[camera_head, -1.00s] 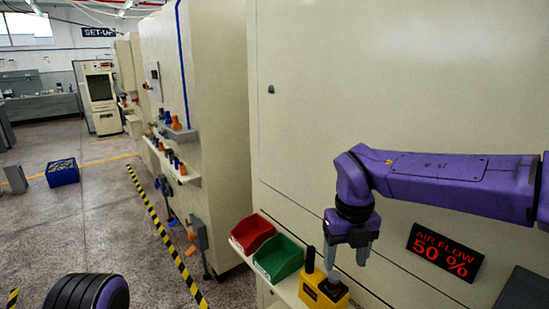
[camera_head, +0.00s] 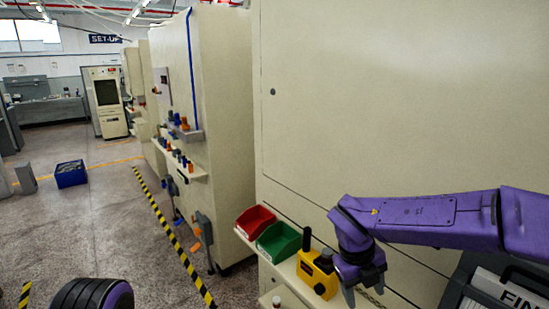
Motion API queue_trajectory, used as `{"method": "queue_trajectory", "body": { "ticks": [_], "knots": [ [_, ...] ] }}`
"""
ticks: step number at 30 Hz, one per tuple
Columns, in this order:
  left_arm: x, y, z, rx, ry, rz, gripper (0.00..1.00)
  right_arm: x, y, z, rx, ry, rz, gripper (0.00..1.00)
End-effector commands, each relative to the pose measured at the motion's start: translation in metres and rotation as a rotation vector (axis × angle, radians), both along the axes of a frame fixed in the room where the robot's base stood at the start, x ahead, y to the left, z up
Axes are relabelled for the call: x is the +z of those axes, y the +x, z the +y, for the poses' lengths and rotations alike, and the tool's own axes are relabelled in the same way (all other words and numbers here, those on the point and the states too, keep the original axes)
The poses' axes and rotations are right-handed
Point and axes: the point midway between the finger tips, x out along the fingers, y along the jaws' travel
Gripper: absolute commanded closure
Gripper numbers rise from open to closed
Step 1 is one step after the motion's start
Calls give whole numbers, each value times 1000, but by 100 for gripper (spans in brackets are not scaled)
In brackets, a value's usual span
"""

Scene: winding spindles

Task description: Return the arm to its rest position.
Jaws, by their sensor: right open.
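My right arm, purple, comes in from the right edge in the head view. Its gripper (camera_head: 364,293) points down, with its two grey fingers apart and nothing visible between them. It is just right of the yellow block (camera_head: 318,275) with a black knob, which stands on the cream shelf. The fingertips are near the bottom of the picture. A rounded black and purple part of my own body shows at the bottom left. My left gripper is not in view.
A red bin (camera_head: 256,221) and a green bin (camera_head: 279,243) sit on the shelf left of the yellow block. The tall cream cabinet (camera_head: 350,100) stands close behind my arm. A blue crate (camera_head: 71,174) is on the open floor at left, beyond the striped floor tape (camera_head: 172,236).

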Motion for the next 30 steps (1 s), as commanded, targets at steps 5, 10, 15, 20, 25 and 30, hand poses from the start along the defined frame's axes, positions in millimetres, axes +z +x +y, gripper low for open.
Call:
{"method": "queue_trajectory", "body": {
  "ticks": [5,10,15,20,25,30],
  "knots": [
    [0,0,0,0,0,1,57,-58,-11,-39,151,-200,51,37],
    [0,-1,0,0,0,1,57,-137,-37,-89,481,-461,153,37],
    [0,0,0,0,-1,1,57,-240,-109,-128,1185,-649,344,37],
    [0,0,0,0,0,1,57,-306,-218,-123,1857,-506,468,37],
    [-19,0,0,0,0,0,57,-343,-302,-110,2226,-284,485,37],
    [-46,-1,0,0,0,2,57,-370,-297,-110,2214,-298,479,37]
  ]
}}
